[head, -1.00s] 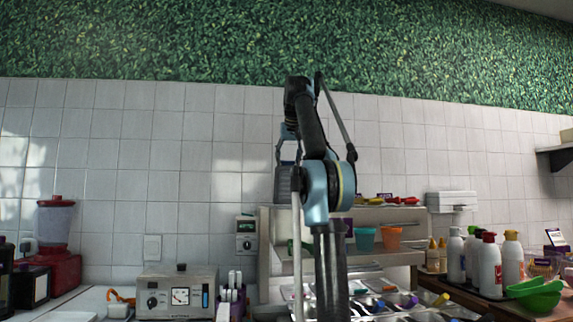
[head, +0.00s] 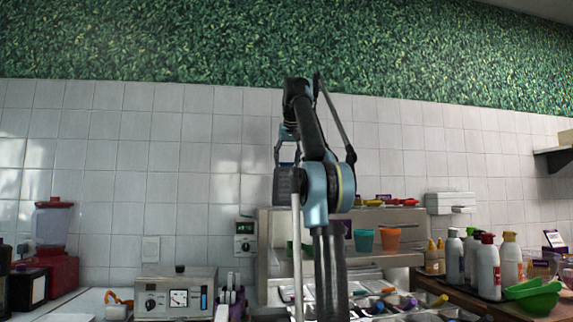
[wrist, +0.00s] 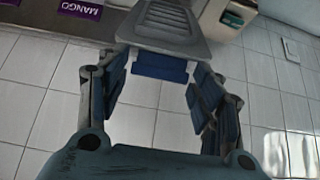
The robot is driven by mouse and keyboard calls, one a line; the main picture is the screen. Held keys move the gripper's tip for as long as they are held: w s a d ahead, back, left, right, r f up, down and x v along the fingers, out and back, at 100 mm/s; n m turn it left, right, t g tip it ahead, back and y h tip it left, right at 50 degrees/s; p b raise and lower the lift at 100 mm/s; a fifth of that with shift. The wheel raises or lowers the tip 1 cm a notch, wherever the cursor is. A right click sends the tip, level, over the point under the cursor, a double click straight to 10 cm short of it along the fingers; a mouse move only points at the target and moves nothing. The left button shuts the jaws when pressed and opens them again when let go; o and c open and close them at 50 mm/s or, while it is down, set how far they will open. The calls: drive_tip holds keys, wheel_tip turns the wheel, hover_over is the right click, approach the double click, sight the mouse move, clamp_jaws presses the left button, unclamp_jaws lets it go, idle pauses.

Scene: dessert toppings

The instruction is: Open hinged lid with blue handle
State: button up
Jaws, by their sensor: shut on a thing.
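The grey ridged lid (wrist: 168,22) shows at the top middle of the wrist view. Its blue handle (wrist: 160,68) sticks out from its near edge. The lid's hinge is hidden.
A shelf unit (head: 400,216) with a teal cup (head: 364,240), an orange cup (head: 390,238) and topping trays is behind my arm. Several bottles (head: 487,266) and green bowls (head: 533,295) stand right. A metal appliance (head: 177,297) and red blender (head: 53,250) stand left.

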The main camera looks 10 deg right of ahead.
drive_tip(key=o, duration=1.6)
drive_tip(key=shift+c, duration=0.2)
drive_tip(key=shift+s+r, duration=0.1)
drive_tip(key=shift+r, duration=0.05)
drive_tip(key=s+r, duration=0.3)
drive_tip(key=s, duration=1.1)
drive_tip(key=shift+s+r, duration=0.3)
drive_tip(key=shift+r, duration=0.05)
